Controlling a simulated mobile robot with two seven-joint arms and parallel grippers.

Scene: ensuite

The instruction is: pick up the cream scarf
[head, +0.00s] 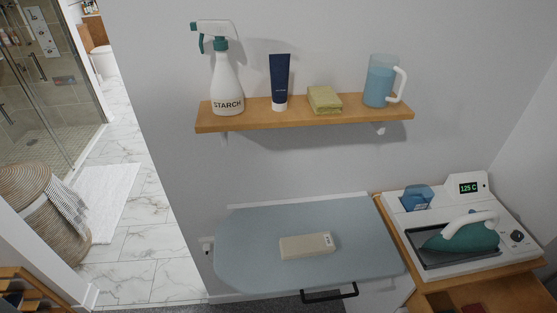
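The cream scarf (306,246) looks like a flat, folded cream rectangle with a small pale tag near its right end. It lies near the middle of the grey-blue ironing board (245,255), with clear board around it. Nothing covers it. Neither of my grippers is in view.
A wooden shelf (300,116) above the board holds a starch spray bottle (228,88), a dark blue tube (280,79), a folded yellow-green cloth (324,100) and a jug (379,82). An iron (464,236) rests on its station at right. A black handle (331,295) juts from the board's front.

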